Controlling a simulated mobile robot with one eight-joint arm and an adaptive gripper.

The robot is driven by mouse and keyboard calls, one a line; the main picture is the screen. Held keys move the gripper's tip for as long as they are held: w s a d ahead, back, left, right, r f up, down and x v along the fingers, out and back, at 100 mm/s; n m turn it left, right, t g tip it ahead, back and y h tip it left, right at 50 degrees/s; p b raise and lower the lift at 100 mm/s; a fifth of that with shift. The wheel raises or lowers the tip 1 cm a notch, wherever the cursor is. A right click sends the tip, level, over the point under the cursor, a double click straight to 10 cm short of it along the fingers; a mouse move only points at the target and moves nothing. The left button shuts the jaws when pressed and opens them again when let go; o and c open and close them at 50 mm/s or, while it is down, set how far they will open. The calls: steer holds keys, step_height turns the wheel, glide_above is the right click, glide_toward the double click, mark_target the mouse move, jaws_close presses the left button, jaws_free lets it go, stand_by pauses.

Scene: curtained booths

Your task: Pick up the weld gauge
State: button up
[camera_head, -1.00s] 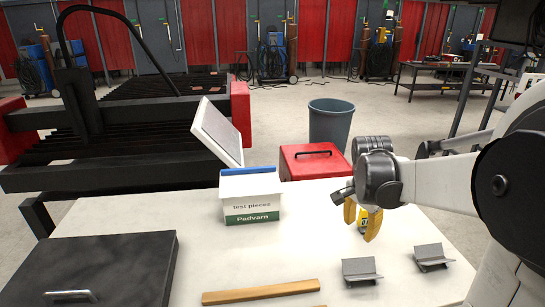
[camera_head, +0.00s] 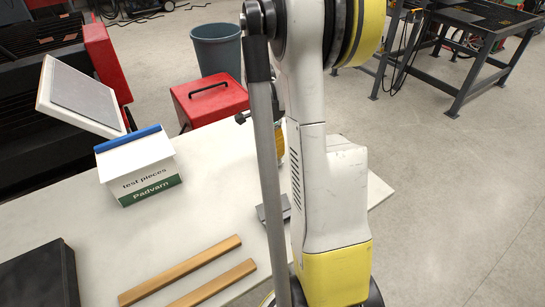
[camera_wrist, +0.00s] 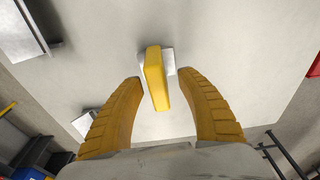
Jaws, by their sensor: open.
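The weld gauge (camera_wrist: 155,80), a yellow piece with a grey metal part behind it, is on the pale table top in the wrist view. My gripper (camera_wrist: 161,78) is open, with one yellow finger to the left of the gauge and one to the right. Gaps show between the fingers and the gauge, so nothing is held. In the head view my arm hides the gauge and most of the gripper; only a yellow finger (camera_head: 279,146) shows beside the arm.
Two wooden strips (camera_head: 185,270) and a dark case (camera_head: 40,280) lie nearer. A grey metal bracket (camera_head: 285,208) is partly behind my arm. A red box (camera_head: 210,100) and grey bin (camera_head: 216,50) stand beyond.

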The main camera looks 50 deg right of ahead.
steer(key=f, duration=0.2)
steer(key=f+b, duration=0.1)
steer(key=f, duration=0.1)
steer(key=shift+s+d, duration=0.15)
steer(key=shift+d, duration=0.05)
jaws_close()
steer(key=shift+r, duration=0.1)
